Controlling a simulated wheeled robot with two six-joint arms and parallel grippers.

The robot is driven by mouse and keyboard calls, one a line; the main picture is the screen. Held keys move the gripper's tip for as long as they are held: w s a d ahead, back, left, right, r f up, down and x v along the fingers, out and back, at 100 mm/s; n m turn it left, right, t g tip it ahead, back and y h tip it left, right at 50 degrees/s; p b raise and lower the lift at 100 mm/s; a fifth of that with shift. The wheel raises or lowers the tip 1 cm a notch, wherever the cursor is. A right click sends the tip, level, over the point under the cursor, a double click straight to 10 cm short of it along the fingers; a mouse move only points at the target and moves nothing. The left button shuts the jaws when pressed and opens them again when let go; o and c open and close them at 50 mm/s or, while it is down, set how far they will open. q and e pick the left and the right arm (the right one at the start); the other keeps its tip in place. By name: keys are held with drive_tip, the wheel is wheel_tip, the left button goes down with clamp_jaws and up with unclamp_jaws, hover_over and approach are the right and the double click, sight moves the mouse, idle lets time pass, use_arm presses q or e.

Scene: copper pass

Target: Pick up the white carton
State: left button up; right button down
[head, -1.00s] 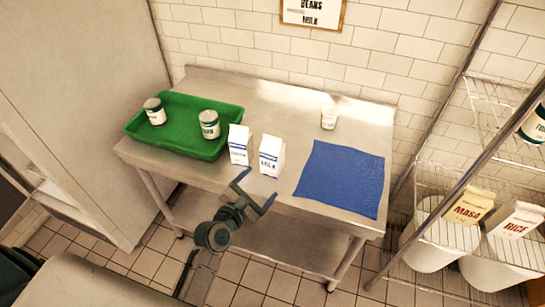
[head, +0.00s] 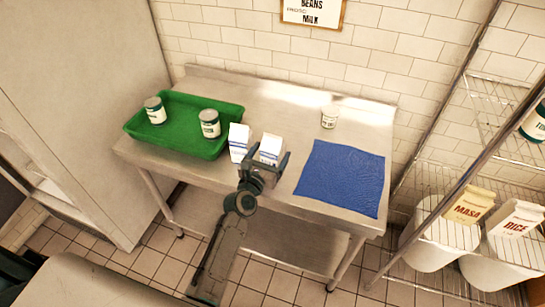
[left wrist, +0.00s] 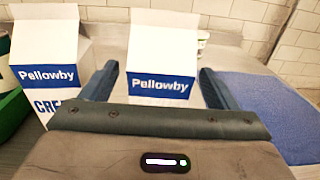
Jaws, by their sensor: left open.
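Two white cartons with blue labels stand side by side on the steel table. The right carton (head: 271,145) also shows in the left wrist view (left wrist: 162,50), with "Pellowby" on its front. The left carton (head: 239,138) also shows in the left wrist view (left wrist: 45,45), with letters starting "CRE" below its blue band. My left gripper (head: 264,163) is open at the right carton's front. In the left wrist view, its fingers (left wrist: 157,80) lie to either side of that carton. I cannot tell whether they touch it. My right gripper is not in view.
A green tray (head: 222,151) with two cans (head: 155,110) stands left of the cartons. A blue mat (head: 342,178) lies to the right. A small white container (head: 329,117) stands behind the mat. A wire shelf (head: 490,140) is at the right.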

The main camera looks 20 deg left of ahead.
use_arm(q)
drive_tip(key=shift+w+d+f, duration=0.1)
drive_tip(key=shift+w, duration=1.1)
drive_tip(key=shift+s, duration=0.1)
drive_tip(key=c, duration=1.4)
drive_tip(key=shift+c, duration=0.2)
drive_tip(key=shift+r, duration=0.25)
